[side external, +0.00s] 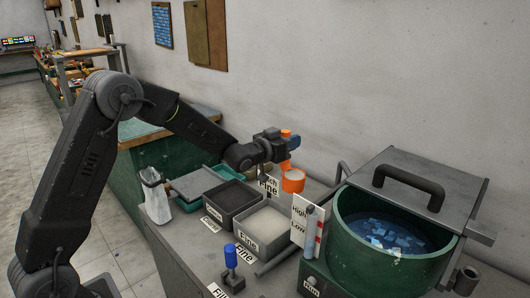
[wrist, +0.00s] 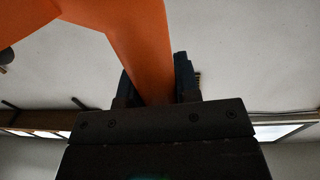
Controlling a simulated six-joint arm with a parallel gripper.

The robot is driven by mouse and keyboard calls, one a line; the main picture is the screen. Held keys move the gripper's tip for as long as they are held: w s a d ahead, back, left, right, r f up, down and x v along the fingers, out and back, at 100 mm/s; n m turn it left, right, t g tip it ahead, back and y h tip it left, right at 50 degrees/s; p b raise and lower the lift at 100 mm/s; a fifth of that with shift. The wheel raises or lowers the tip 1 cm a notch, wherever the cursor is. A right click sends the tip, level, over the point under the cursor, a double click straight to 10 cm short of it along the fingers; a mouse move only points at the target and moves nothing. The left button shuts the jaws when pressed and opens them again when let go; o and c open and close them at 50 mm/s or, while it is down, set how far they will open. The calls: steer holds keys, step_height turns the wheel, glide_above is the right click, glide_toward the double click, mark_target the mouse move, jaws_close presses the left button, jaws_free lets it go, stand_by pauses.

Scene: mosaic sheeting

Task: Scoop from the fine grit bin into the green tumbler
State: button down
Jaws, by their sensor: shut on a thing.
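My gripper (side external: 287,145) is shut on an orange scoop (side external: 292,181), seen in the side external view above and behind the grit bins. The scoop's bowl hangs below the jaws; what it contains is hidden. In the wrist view the orange handle (wrist: 140,50) runs between the fingers (wrist: 152,88). The fine grit bin (side external: 240,246), labelled "Fine", holds pale grit (side external: 264,224) and stands in front of the scoop. The green tumbler (side external: 362,271) at the right is open at its front, showing dark blue liquid with pale blue pieces. Its grey lid (side external: 452,205) lies toward the back.
A dark bin (side external: 214,212) stands left of the fine bin. A white label stand (side external: 304,228) marked "High" and "Low" rises between the fine bin and the tumbler. A white container (side external: 156,198) stands at the left.

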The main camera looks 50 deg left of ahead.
steer(key=w+d+r+m+h, duration=0.3)
steer(key=d+r+m+h, duration=0.1)
steer(key=d+r, duration=1.55)
steer(key=s+d+f+m+h, duration=0.1)
steer(key=d+f+m, duration=0.3)
steer(key=f, duration=0.4)
steer(key=shift+s+d, duration=0.25)
steer(key=shift+d, duration=0.15)
steer(key=shift+f, duration=0.4)
steer(key=shift+s+d+r+m+t, duration=0.15)
steer(key=shift+s+d+m, duration=0.15)
steer(key=shift+d+m, duration=0.35)
steer(key=shift+s+d+r+m+t, duration=0.15)
steer(key=shift+s+d+m, duration=0.2)
steer(key=shift+m, duration=0.4)
steer(key=shift+s+d+m+h, duration=0.25)
steer(key=shift+d+m, duration=0.3)
steer(key=shift+m, duration=0.15)
steer(key=shift+s+d+m+h, duration=0.25)
steer(key=shift+d+m, duration=0.3)
steer(key=shift+m, duration=0.15)
steer(key=shift+s+d+m+h, duration=0.25)
steer(key=shift+d+m, duration=0.3)
steer(key=shift+m, duration=0.15)
stand_by(0.9)
